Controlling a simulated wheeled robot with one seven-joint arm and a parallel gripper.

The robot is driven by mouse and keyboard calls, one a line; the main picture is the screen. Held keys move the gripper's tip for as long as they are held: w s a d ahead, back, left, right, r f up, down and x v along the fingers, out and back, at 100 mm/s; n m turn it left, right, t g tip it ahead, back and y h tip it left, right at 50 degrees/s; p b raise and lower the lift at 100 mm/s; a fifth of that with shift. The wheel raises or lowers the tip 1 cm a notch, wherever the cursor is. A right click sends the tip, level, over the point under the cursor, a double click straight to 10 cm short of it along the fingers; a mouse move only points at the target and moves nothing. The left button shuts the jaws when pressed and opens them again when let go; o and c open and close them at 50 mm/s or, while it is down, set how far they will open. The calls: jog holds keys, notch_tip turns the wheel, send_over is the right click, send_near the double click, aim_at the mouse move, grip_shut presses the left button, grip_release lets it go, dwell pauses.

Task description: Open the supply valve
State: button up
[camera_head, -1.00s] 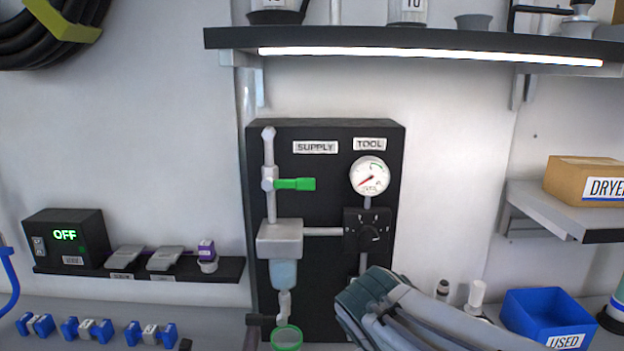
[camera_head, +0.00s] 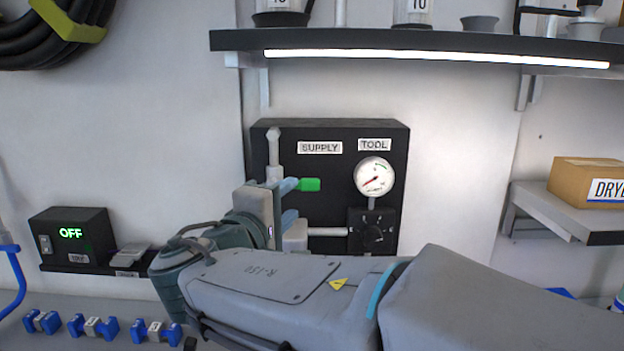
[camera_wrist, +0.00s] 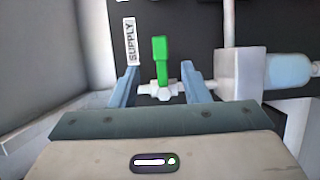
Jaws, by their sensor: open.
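The supply valve has a green lever handle (camera_head: 310,184) that points sideways to the right, across the vertical pipe, under the SUPPLY label (camera_head: 320,147). In the wrist view the green handle (camera_wrist: 160,60) stands up between my fingers, with the pale valve body (camera_wrist: 160,90) at its base. My gripper (camera_head: 290,186) is at the valve, and in the wrist view its two blue-grey fingers (camera_wrist: 163,78) are apart, one on each side of the handle and valve body. I see gaps beside the handle. In the head view my gripper hides the valve body and the handle's left part.
A gauge (camera_head: 374,177) and a black dial (camera_head: 373,231) sit to the right on the black panel (camera_head: 340,208). A shelf (camera_head: 430,41) runs above. In the wrist view a grey block (camera_wrist: 238,75) lies just right of my right finger.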

aim_at(307, 186)
jog(key=p+x, duration=0.2)
jog(key=x, duration=0.9)
grip_shut()
